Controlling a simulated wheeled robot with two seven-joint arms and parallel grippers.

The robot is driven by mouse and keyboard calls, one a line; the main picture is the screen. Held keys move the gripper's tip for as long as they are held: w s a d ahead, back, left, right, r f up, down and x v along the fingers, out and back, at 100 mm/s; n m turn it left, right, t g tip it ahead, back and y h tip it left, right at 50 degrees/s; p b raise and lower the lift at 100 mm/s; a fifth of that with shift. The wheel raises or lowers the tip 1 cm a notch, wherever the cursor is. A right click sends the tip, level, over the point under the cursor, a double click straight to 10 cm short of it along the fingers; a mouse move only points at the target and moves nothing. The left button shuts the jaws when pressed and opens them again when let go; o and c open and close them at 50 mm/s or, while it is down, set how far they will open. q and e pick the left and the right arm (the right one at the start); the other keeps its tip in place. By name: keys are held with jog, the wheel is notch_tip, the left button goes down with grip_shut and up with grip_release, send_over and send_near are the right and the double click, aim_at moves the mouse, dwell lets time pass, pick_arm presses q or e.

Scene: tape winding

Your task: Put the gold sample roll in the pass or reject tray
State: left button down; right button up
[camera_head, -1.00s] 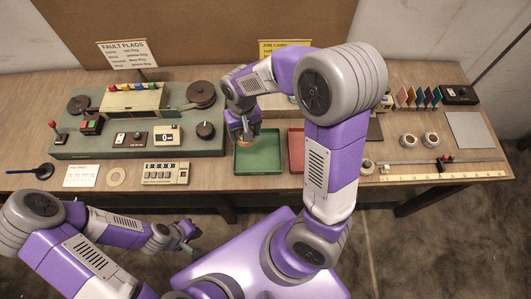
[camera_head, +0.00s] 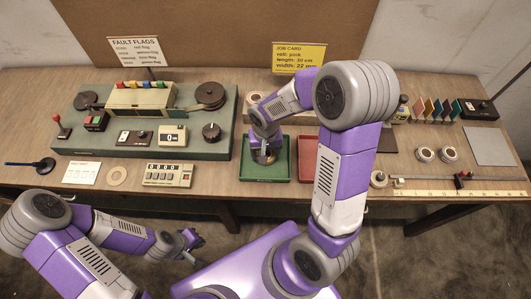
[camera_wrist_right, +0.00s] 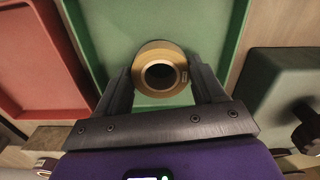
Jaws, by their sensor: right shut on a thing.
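The gold sample roll (camera_wrist_right: 142,77) is held upright between the two fingers of my right gripper (camera_wrist_right: 160,88) in the right wrist view. Behind it is the floor of the green tray (camera_wrist_right: 215,35). In the head view the right gripper (camera_head: 264,150) is over the green tray (camera_head: 248,170), low inside its outline. I cannot tell whether the roll touches the tray floor. The red tray (camera_head: 306,165) lies just right of the green one, partly hidden by my right arm. My left gripper (camera_head: 194,240) hangs in front of the table, apart from everything; its opening is too small to judge.
The green winding machine (camera_head: 200,150) stands left of the trays, with a counter box (camera_head: 168,174) in front. Right of my arm are white-ringed rolls (camera_head: 424,155), coloured cards (camera_head: 440,108) and a ruler (camera_head: 455,192). A job card (camera_head: 299,55) stands behind.

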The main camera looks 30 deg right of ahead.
jog(key=shift+f, duration=0.25)
jog(key=shift+f, duration=0.1)
jog(key=shift+f, duration=0.15)
jog(key=o, duration=1)
jog(key=shift+r, duration=0.2)
notch_tip(320, 180, up, 12)
jog(key=p, duration=0.3)
jog(key=shift+r, duration=0.1)
